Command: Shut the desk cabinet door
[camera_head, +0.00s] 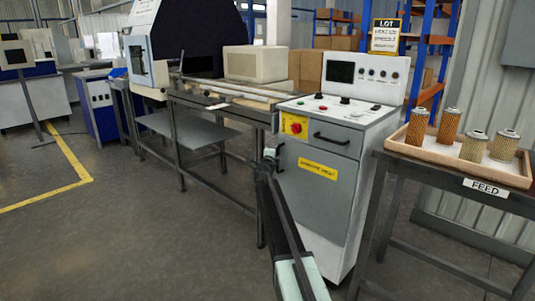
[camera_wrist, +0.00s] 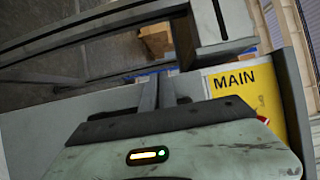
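The desk cabinet (camera_head: 345,120) is a grey unit with a sloped control panel on top. Its door (camera_head: 315,205) is a grey panel with a yellow label (camera_head: 318,171), below a drawer (camera_head: 318,134) with a black handle. The door looks nearly flush with the front; I cannot tell whether it is slightly ajar. My gripper (camera_head: 271,154) is at the door's upper left edge, beside a dark handle there; contact is unclear. In the wrist view, my narrow fingers (camera_wrist: 165,92) point towards grey parts; their opening is unclear. My arm hides the lower left of the cabinet.
A red knob on a yellow plate (camera_head: 294,125) is left of the drawer; a yellow MAIN plate (camera_wrist: 245,92) shows in the wrist view. A feed table (camera_head: 400,195) with a wooden tray (camera_head: 480,170) of several filter cartridges stands right. Floor at left is clear.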

